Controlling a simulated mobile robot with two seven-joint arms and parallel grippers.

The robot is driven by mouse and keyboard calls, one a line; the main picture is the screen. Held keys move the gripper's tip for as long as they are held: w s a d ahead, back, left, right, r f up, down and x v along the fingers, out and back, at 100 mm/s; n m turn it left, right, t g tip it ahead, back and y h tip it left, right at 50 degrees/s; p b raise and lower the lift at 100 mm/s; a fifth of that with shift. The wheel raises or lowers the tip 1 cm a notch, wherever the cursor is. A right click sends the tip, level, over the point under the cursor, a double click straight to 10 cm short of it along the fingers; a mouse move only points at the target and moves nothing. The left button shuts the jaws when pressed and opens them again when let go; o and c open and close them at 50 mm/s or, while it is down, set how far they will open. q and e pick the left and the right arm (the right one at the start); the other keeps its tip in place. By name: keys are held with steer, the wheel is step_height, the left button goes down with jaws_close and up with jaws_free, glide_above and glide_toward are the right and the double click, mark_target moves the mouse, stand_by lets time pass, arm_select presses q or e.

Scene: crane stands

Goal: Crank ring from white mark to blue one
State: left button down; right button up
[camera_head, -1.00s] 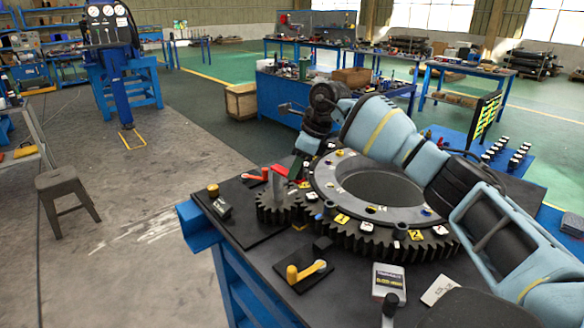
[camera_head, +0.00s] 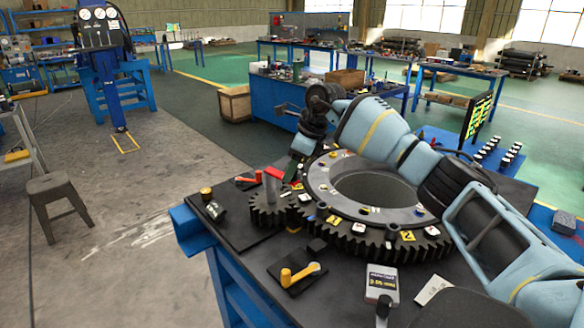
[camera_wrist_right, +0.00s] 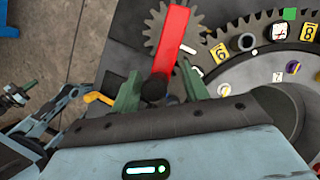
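The large dark toothed ring (camera_head: 345,243) lies flat on the bench around a grey inner ring with a round opening. Coloured tags sit on it, among them a white one (camera_head: 359,228) and yellow ones. A small pinion (camera_head: 268,217) meshes at its left, with an upright grey post and a red crank arm (camera_wrist_right: 172,42). My right gripper (camera_head: 291,173) is at the crank. In the right wrist view its green fingers (camera_wrist_right: 162,90) stand apart, with the crank's dark knob (camera_wrist_right: 153,91) between them and gaps visible. I cannot make out a blue tag for certain. My left gripper is out of view.
On the bench are a yellow-handled lever (camera_head: 300,272), an orange-handled lever (camera_head: 246,180), a labelled grey box (camera_head: 382,281) and a white card (camera_head: 433,289). A stool (camera_head: 60,205) stands left on open floor. A blue tray of dark pegs (camera_head: 497,155) lies behind right.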

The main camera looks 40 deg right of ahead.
steer(key=shift+a, duration=0.15)
steer(key=shift+r, duration=0.2)
steer(key=v, duration=0.7)
steer(key=shift+r, duration=0.25)
stand_by(0.4)
